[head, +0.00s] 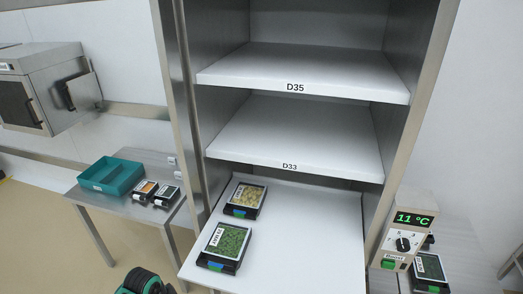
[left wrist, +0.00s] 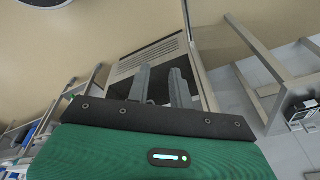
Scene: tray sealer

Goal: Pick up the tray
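Black trays with filled tops are in the head view. A tray with yellowish pieces (head: 246,197) and a tray with green contents (head: 230,241) lie on the low white shelf (head: 310,225), the green one nearer. Two small trays, one orange-topped (head: 145,188) and one green-topped (head: 166,194), lie on the left side table. Another dark green tray (head: 430,267) is at the lower right. My left gripper shows in the left wrist view (left wrist: 162,70), its two grey fingers apart with nothing between them. It is away from all trays. My right gripper is not in view.
Shelves labelled D35 (head: 310,67) and D33 (head: 300,130) are empty above the low shelf, between metal posts. A teal bin (head: 110,176) sits on the side table (head: 120,206). A control box (head: 405,230) reading 11 °C stands at right. The low shelf's right half is clear.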

